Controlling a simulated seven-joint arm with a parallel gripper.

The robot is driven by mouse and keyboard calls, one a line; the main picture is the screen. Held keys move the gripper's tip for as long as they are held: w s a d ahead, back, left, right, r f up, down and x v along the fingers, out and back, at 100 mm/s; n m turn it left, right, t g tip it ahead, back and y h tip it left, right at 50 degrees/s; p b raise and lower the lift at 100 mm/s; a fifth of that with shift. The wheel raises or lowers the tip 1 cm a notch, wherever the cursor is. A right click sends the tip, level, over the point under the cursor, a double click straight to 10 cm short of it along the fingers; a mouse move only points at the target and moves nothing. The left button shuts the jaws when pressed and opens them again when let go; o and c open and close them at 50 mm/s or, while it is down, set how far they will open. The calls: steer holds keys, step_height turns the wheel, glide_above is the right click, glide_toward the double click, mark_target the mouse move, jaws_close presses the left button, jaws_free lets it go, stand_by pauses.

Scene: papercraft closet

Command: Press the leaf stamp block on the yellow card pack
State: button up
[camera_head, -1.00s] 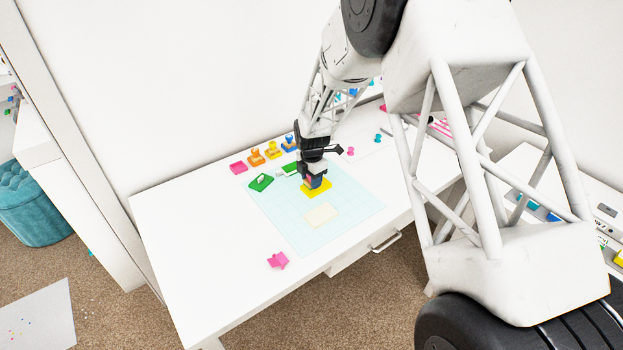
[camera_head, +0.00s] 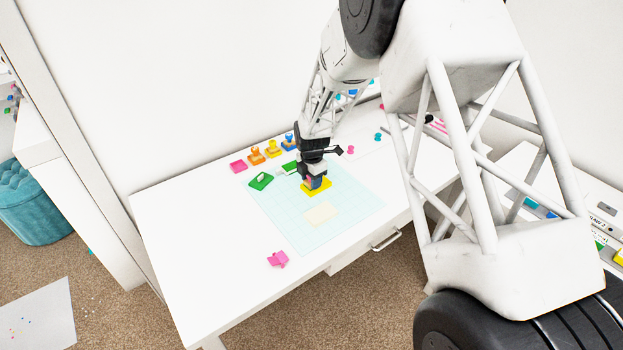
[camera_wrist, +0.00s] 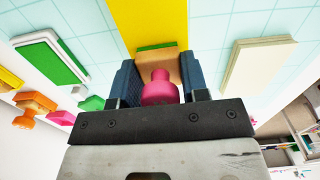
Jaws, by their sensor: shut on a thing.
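The yellow card pack (camera_head: 322,186) lies on the pale blue grid mat; its far part also shows in the wrist view (camera_wrist: 155,18). My gripper (camera_head: 313,179) points down over it. In the wrist view my gripper (camera_wrist: 160,88) is shut on a stamp block (camera_wrist: 158,62) with a pink knob, a tan body and a green strip at its edge. The block stands over the yellow pack, between the dark blue fingers. Its underside and any leaf design are hidden. I cannot tell whether it touches the pack.
The cutting mat (camera_head: 345,222) holds a cream card (camera_head: 320,214) near the yellow pack. An open green ink pad (camera_head: 261,181) lies left of my gripper. Several stamps, including an orange one (camera_head: 257,156), line the back. A pink object (camera_head: 278,259) lies front left. The table's left side is clear.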

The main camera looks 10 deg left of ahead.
steer(key=shift+s+f, duration=0.1)
steer(key=shift+f, duration=0.4)
stand_by(1.5)
steer(key=o, duration=0.4)
steer(key=shift+r, duration=0.1)
steer(key=c, duration=0.5)
steer(key=shift+r, duration=3.1)
steer(key=shift+s+d, duration=0.4)
steer(key=shift+s, duration=0.5)
steer(key=shift+s+d, duration=0.35)
steer(key=shift+s, duration=0.5)
steer(key=shift+s+d, duration=0.4)
steer(key=shift+s, duration=0.5)
